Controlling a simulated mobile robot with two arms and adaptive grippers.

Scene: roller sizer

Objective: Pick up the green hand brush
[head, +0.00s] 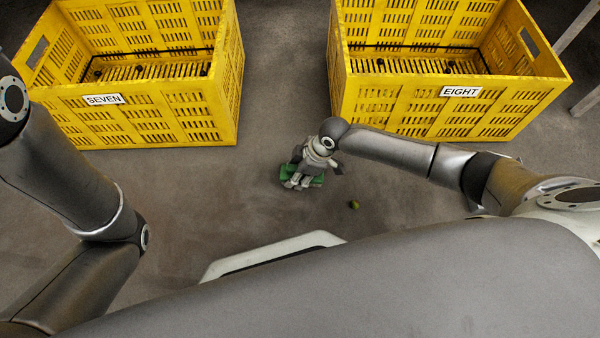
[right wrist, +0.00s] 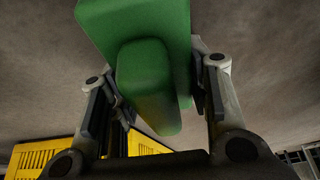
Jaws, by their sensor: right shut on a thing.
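The green hand brush (head: 316,181) is mostly hidden under my right gripper (head: 303,180) in the head view, low over or on the grey floor. In the right wrist view the brush (right wrist: 150,75) fills the space between the fingers of the right gripper (right wrist: 158,90), which is shut on it. I cannot tell whether the brush touches the floor. My left arm comes in at the left of the head view, but its gripper is not in view.
Two yellow crates stand at the back, one labelled SEVEN (head: 150,118) and one labelled EIGHT (head: 430,115). A few small dark round things lie in crate SEVEN. The floor between the crates is clear.

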